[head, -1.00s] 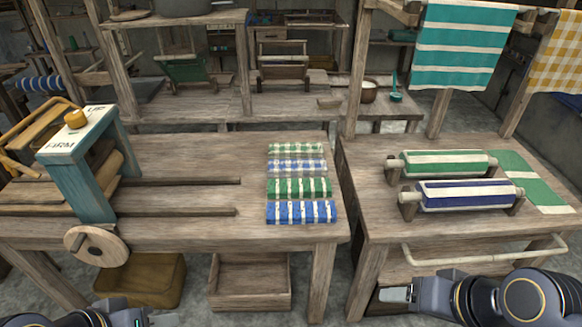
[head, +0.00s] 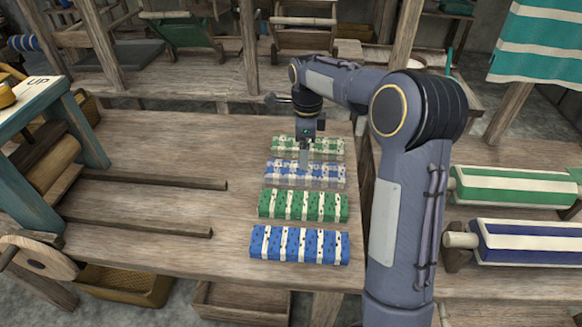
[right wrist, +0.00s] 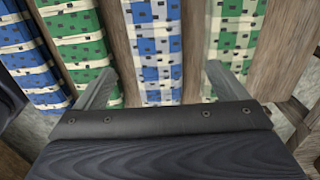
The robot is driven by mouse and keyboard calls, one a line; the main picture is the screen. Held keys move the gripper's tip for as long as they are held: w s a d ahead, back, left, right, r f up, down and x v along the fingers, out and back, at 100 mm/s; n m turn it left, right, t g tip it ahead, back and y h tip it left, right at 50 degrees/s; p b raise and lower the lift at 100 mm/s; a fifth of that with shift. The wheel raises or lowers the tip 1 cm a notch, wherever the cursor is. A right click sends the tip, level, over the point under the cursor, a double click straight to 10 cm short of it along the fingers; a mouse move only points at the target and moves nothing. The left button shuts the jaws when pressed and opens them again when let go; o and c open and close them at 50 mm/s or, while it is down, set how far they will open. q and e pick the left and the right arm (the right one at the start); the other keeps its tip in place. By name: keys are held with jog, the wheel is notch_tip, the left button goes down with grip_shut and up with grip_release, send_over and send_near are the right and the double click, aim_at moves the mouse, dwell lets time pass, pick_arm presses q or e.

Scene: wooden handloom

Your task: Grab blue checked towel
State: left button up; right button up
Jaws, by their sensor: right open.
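The blue checked towel (head: 325,175) lies folded on the wooden table, second from the back in a row of folded towels. It also shows in the right wrist view (right wrist: 155,50), between my fingers. My right gripper (head: 305,160) points down over the two back towels. In the right wrist view my right gripper (right wrist: 160,72) is open and empty. Its left finger is near the gap beside the green striped towel, and its right finger is over the green checked towel (right wrist: 232,45). I cannot tell how high the tips are. My left gripper is out of view.
The green striped towel (head: 303,206) and blue striped towel (head: 299,245) lie in front of it. Two cloth rolls, green (head: 510,187) and blue (head: 520,241), lie on the right table. The left table (head: 170,158) has bare room beside the row.

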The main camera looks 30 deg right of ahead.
aim_at(306, 174)
jog(key=f, duration=0.7)
jog(key=shift+s+b, duration=0.35)
jog(key=shift+b, duration=0.05)
jog(key=shift+c, duration=0.4)
jog(key=c, duration=1)
jog(key=shift+c, duration=0.2)
